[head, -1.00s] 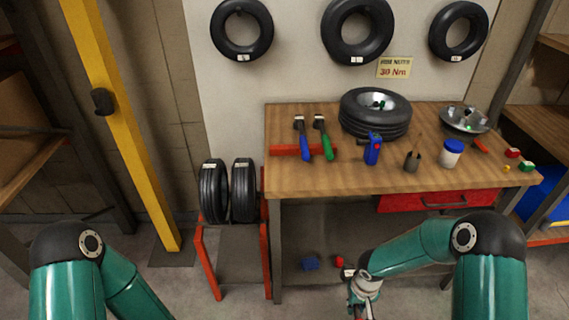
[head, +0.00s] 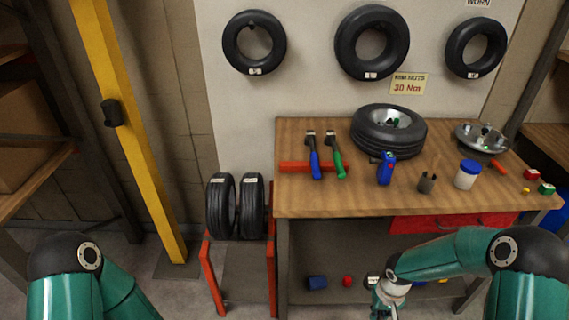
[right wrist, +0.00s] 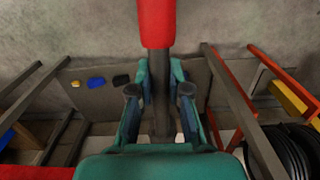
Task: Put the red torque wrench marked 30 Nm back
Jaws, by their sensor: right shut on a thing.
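A red handle on a dark shaft, which looks like the red torque wrench (right wrist: 156,22), runs up the right wrist view. My right gripper (right wrist: 160,98) is shut on its dark shaft; the marking is not readable. In the head view my right gripper (head: 388,305) is low in front of the bench, partly cut off by the bottom edge. On the workbench (head: 330,203) a blue-handled wrench (head: 315,165) and a green-handled wrench (head: 339,168) lie across a red holder (head: 294,167). My left gripper is out of view.
A tyre on a rim (head: 388,138), a blue tool (head: 386,170), a dark cup (head: 426,184) and a white jar (head: 467,176) stand on the bench. Two tyres (head: 221,207) sit on a red stand left of the bench.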

